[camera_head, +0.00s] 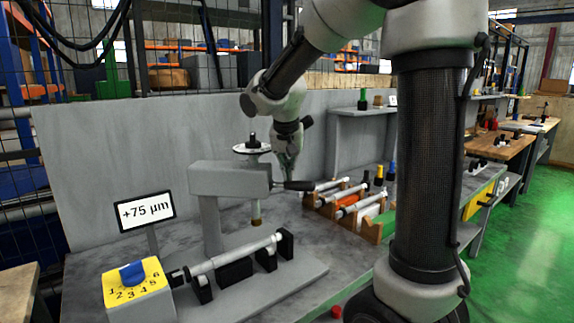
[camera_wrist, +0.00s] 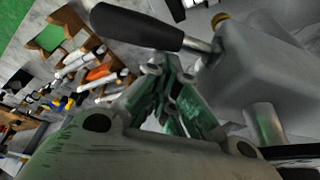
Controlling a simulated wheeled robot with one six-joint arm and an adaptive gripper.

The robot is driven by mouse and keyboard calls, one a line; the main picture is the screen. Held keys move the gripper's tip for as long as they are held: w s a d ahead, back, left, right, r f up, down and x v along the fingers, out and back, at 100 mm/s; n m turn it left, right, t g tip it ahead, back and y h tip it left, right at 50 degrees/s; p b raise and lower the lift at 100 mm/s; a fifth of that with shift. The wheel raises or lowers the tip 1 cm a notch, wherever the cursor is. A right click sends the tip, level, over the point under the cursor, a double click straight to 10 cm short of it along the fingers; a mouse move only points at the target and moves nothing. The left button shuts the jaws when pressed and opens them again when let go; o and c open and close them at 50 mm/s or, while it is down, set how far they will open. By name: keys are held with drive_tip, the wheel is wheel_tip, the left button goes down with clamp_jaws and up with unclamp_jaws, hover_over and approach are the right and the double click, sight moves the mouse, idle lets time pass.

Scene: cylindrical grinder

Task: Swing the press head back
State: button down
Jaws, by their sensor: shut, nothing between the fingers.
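The grey press head (camera_head: 230,179) sits on a post above the workpiece bed, its arm reaching right. A black handle (camera_head: 299,185) sticks out from its right end. A dark knob on a disc (camera_head: 252,149) is on top, and a brass-tipped plunger (camera_head: 256,212) hangs below. My gripper (camera_head: 288,172) is shut and empty, just above and behind the handle's root. In the wrist view my fingers (camera_wrist: 165,75) are close to the handle (camera_wrist: 137,25) and the press head (camera_wrist: 265,65). I cannot tell whether they touch.
A shaft (camera_head: 232,254) lies on supports under the head. A yellow selector box (camera_head: 137,290) and a "+75 µm" sign (camera_head: 145,211) stand at left. A wooden rack (camera_head: 367,226) with several shafts is right of the head. A grey wall panel (camera_head: 110,170) stands behind.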

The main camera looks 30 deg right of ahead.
drive_tip(key=s+a+m+g+h, duration=0.1)
drive_tip(key=s+a+m+g, duration=0.1)
drive_tip(key=s+a+m, duration=0.5)
drive_tip(key=shift+s+a+m, duration=0.4)
drive_tip(key=shift+s+a, duration=1.95)
drive_tip(key=shift+a, duration=1.7)
drive_tip(key=shift+w, duration=0.1)
